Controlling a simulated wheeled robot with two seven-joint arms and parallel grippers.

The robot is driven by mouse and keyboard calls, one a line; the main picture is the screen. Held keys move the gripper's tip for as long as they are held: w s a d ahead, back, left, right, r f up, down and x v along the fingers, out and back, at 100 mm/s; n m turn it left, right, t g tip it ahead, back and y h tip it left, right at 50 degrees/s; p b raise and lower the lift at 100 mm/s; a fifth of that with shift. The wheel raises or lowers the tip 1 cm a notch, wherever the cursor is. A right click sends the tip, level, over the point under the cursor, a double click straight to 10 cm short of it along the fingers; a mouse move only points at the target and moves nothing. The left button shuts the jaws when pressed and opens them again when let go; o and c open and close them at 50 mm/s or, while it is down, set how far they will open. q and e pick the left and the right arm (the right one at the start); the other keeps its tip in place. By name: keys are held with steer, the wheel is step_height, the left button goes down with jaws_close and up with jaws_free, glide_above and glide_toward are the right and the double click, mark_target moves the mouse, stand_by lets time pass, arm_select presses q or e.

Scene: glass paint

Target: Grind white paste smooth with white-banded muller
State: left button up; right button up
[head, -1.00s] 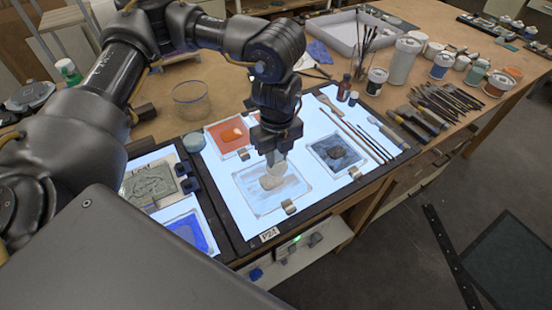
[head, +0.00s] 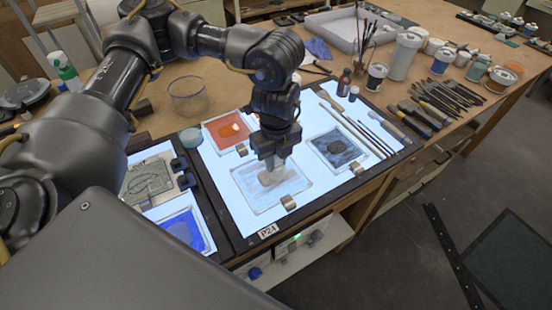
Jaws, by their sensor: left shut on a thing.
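My left gripper (head: 275,160) is shut on a pale muller (head: 277,177), upright on the glass slab in the middle of the lit panel. The jaws hide its upper part, and I cannot make out a white band on it. The glass slab (head: 255,202) carries a thin, streaky, whitish-grey paste (head: 262,188) around the muller's foot. My right gripper is not in view.
An orange slab (head: 226,131) lies behind, a dark blue-grey slab (head: 338,147) to the right, and grey (head: 150,183) and bright blue (head: 187,231) slabs to the left. Brushes (head: 362,128) lie on the panel's right side. Small metal clips (head: 288,202) sit at the slab edges.

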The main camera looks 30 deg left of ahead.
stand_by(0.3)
arm_select(q)
steer(key=shift+p, duration=0.35)
steer(key=shift+f, duration=0.5)
stand_by(0.7)
